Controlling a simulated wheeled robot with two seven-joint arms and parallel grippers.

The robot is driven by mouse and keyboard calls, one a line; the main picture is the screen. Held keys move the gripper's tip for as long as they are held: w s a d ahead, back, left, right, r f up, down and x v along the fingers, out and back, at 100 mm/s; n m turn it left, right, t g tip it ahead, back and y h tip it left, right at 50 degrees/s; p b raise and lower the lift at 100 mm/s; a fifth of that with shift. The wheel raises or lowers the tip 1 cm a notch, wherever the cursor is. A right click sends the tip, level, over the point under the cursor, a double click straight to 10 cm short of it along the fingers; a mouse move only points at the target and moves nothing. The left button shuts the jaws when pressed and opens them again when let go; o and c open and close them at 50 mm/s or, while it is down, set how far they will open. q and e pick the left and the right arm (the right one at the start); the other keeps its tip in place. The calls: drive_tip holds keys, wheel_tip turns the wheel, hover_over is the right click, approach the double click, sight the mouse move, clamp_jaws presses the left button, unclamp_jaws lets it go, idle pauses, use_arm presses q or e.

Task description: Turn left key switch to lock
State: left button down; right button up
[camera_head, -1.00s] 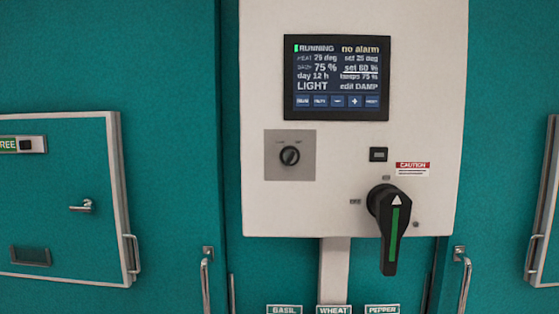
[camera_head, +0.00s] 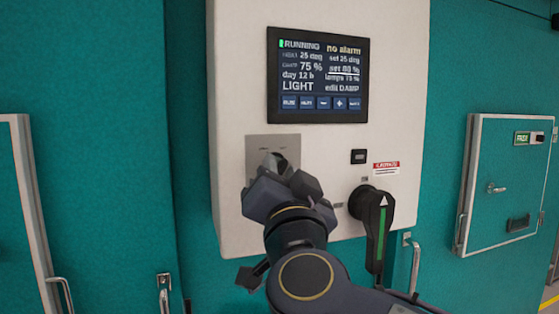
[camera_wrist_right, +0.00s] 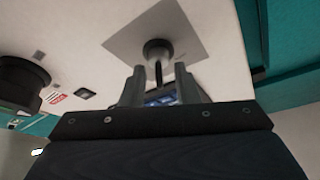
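The key switch sits on a square grey plate (camera_head: 256,147) on the white control panel. In the right wrist view its black round knob (camera_wrist_right: 157,49) shows with a thin dark grip pointing toward my gripper. My right gripper (camera_wrist_right: 160,72) is open, its two fingers on either side of that grip with gaps visible. It is right in front of the plate in the head view (camera_head: 279,172), where it hides most of the switch. Whether the fingertips touch the knob cannot be told. My left gripper is not in view.
A display (camera_head: 318,77) reading RUNNING, no alarm, is above the switch. A large black rotary handle (camera_head: 378,225) with a green stripe is close on the right, beside a red caution label (camera_head: 386,168). Teal doors flank the panel, a small hatch (camera_head: 503,185) at right.

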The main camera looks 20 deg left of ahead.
drive_tip(key=shift+x, duration=0.85)
clamp_jaws()
